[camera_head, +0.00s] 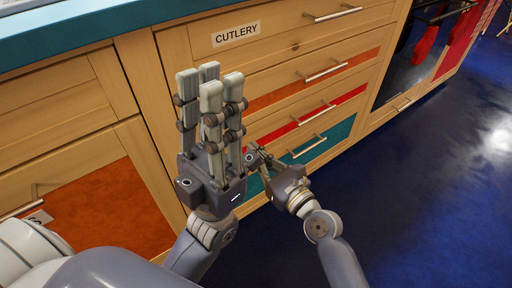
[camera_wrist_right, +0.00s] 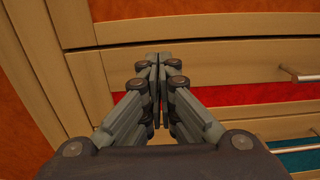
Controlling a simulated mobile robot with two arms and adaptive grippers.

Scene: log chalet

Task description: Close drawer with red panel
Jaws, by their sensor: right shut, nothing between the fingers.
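The drawer with the red panel (camera_head: 345,98) is in the cabinet at the middle of the head view, below an orange-panel drawer and above a teal one. It has a pale bar handle (camera_head: 316,115). I cannot tell how far it stands out. In the right wrist view its red panel (camera_wrist_right: 235,95) shows beyond my fingers, with the handle (camera_wrist_right: 300,74) to the right. My right gripper (camera_head: 252,152) is shut and empty at the drawers' left side; contact is unclear. Its fingertips (camera_wrist_right: 158,58) meet. My left gripper (camera_head: 211,80) is open, empty and points up, hiding part of the cabinet.
The orange-panel drawer (camera_head: 275,97), the teal-panel drawer (camera_head: 335,133) and the drawer labelled CUTLERY (camera_head: 236,34) share this cabinet. A blue-green counter (camera_head: 90,28) runs along the top left. An oven (camera_head: 405,70) stands right. The blue floor (camera_head: 430,190) is clear.

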